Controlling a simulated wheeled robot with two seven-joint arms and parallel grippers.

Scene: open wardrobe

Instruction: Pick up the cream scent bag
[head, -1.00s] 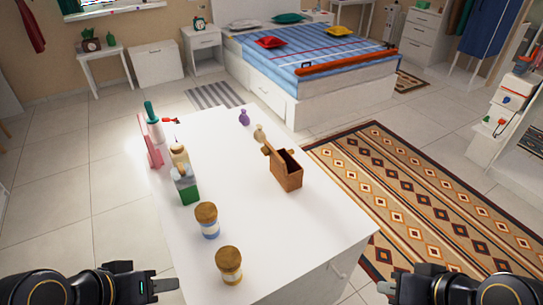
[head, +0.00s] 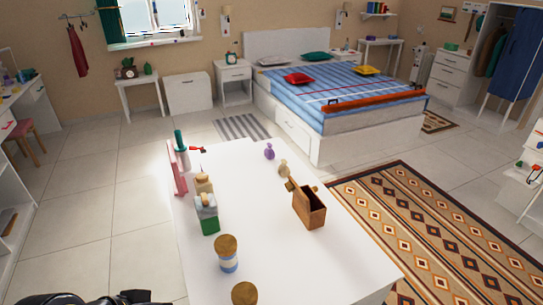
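The cream scent bag (head: 284,168) stands on the white table (head: 255,262), towards its far right part, just behind the brown wooden box. A purple scent bag (head: 269,151) stands a little farther back and to the left of it. Only a dark part of my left arm shows at the bottom left corner of the head view; its fingers are cut off or unclear. My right gripper is out of view. No gripper is near the cream bag.
An open brown wooden box (head: 311,208) stands right in front of the cream bag. Along the table's left side are a pink item (head: 179,175), a green-and-white container (head: 207,215) and a cork-topped jar (head: 227,255). The table's middle is clear. A patterned rug (head: 435,230) lies to the right.

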